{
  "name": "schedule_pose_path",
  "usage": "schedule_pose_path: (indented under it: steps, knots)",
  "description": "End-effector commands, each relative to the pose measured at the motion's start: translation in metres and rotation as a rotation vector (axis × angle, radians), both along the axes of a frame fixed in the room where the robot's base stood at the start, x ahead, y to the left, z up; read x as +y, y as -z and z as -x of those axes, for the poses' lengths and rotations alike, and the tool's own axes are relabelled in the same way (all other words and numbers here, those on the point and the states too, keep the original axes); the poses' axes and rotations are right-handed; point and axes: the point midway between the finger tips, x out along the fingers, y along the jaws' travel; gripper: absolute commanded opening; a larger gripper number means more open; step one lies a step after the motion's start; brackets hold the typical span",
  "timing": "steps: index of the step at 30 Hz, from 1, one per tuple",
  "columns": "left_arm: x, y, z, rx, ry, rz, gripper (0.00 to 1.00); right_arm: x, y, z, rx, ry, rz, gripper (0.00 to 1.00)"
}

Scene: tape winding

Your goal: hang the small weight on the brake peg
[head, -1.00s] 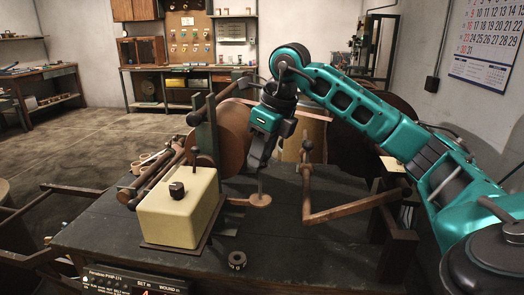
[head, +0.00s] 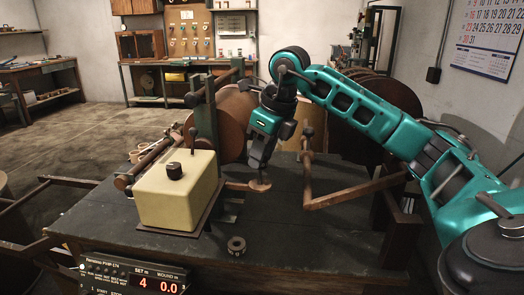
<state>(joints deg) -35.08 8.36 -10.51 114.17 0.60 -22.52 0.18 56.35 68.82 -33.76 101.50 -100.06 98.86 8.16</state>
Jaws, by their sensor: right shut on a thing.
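My right gripper (head: 259,165) points down from above and is shut on the small weight, which is mostly hidden between the fingers. Right below the fingertips is a round copper-brown plate (head: 260,185) at the end of a flat arm beside the cream box. An upright peg stood on this plate; it is now largely hidden by the gripper, and I cannot tell whether the weight is around it. A dark ring-shaped weight (head: 237,246) lies on the table in front. My left gripper is not in view.
The cream box (head: 176,194) with a dark knob stands at left on the dark table (head: 300,245). A brown bent bar (head: 345,195) lies at right. A large brown disc (head: 232,125) stands behind. A counter display (head: 130,280) is at the front edge.

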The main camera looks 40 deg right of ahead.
Motion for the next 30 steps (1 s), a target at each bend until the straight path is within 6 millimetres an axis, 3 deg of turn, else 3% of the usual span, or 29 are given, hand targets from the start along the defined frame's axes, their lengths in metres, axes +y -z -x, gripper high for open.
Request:
schedule_pose_path:
  steps: [6,7,16,25,30]
  knots:
    - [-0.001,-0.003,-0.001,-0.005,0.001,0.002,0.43,0.0,0.0,0.0,0.0,0.0,0.0,0.0]
    - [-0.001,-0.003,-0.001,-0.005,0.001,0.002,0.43,0.0,0.0,0.0,0.0,0.0,0.0,0.33]
    - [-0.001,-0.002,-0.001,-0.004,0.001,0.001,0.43,0.0,0.0,0.0,0.0,0.0,0.0,0.62]
    - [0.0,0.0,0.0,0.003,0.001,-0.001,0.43,0.0,-0.003,0.001,0.0,0.0,0.0,0.62]
    - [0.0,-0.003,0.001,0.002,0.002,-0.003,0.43,-0.002,-0.026,0.007,-0.004,0.001,0.001,0.62]
